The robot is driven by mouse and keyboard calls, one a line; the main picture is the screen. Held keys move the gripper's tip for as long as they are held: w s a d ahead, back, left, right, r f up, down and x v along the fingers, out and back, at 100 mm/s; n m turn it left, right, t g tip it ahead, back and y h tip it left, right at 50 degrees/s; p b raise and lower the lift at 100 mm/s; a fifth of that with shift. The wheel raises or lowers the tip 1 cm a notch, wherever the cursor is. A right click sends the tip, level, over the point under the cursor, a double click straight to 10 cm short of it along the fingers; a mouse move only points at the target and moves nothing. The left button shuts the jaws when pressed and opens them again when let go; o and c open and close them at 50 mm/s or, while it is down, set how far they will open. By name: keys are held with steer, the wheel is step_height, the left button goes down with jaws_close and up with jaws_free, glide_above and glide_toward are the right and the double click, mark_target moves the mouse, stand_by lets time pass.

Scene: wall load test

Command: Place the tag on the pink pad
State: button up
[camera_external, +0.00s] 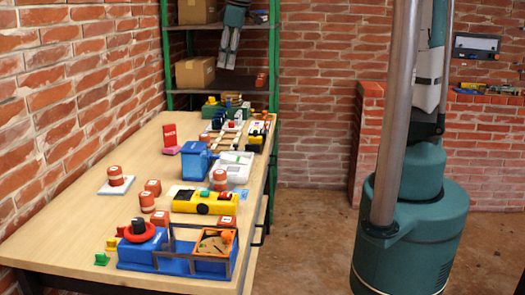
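A red upright plate with pale marking (169,134), which may be the tag, stands on the table's far left part. A small pink pad (172,150) lies right at its foot; I cannot tell whether the plate rests on it or stands just behind it. My gripper (227,62) hangs pointing down at the top of the view, in front of the green shelf and well above the table. It looks apart from everything on the table. Its fingers are too small to tell open from shut, and I see nothing clearly held.
The wooden table (60,225) carries a blue box (196,162), a yellow block (190,204), several red-and-white pieces and a blue tray assembly (150,258) in front. A green shelf (274,60) with cardboard boxes stands behind. The table's left side is mostly clear.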

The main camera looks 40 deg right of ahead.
steer(key=s+d+f+m+t, duration=0.1)
steer(key=s+d+m, duration=0.2)
steer(key=s, duration=0.7)
steer(key=s+d+f+m+t, duration=0.1)
steer(key=s+d+m, duration=0.2)
steer(key=s, duration=0.7)
steer(key=s+d+f+m+t, duration=0.1)
steer(key=s+d+m, duration=0.2)
steer(key=s, duration=0.7)
steer(key=shift+d+f+t, duration=0.35)
steer(key=shift+t, duration=0.05)
steer(key=shift+f+b, duration=0.75)
steer(key=shift+f, duration=0.05)
